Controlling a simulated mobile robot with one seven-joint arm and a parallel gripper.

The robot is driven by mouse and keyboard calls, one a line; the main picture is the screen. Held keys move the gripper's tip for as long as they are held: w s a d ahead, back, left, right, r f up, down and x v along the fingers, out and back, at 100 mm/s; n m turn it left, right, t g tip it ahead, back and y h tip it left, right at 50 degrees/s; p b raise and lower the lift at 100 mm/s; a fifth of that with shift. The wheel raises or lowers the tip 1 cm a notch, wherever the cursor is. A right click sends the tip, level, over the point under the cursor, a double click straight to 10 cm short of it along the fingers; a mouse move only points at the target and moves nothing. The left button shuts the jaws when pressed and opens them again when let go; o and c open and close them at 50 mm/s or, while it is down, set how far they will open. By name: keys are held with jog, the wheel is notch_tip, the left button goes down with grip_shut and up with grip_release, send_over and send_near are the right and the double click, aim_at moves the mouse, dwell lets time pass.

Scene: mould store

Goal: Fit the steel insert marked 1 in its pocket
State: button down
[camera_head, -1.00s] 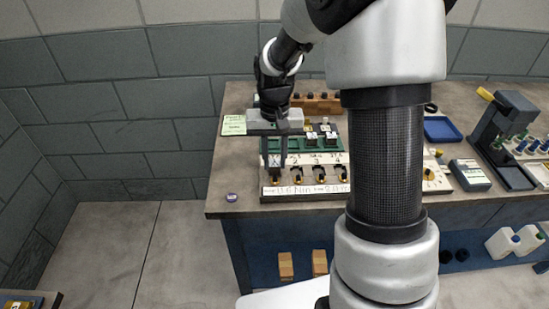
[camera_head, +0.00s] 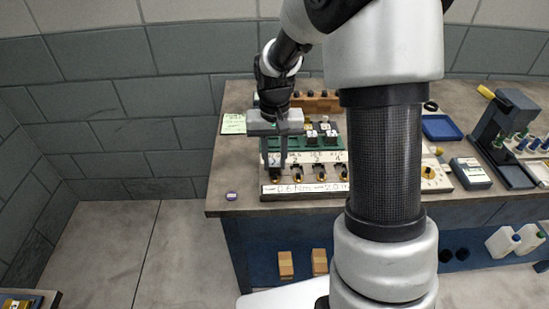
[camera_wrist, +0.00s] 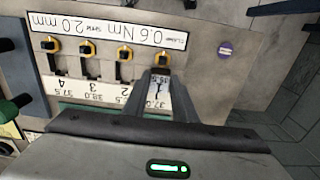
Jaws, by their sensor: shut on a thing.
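The pocket block (camera_head: 305,190) lies along the bench's front edge, with a row of numbered pockets and a yellow-tipped clamp at each. My gripper (camera_head: 274,160) points down at its left end, over pocket 1.
A green tray (camera_head: 293,161) with several inserts stands behind the block. A wooden rack is farther back. A purple round tag (camera_head: 232,197) lies left of the block, also in the wrist view (camera_wrist: 225,48). A grey meter (camera_head: 470,173) and a dark press stand right.

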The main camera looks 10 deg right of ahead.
jog(key=shift+f+b, duration=0.3)
jog(key=shift+f, duration=0.25)
jog(key=c, duration=1)
grip_release()
jog(key=shift+r, duration=0.1)
jog(key=shift+r+p, duration=2.8)
jog(key=shift+r, duration=0.9)
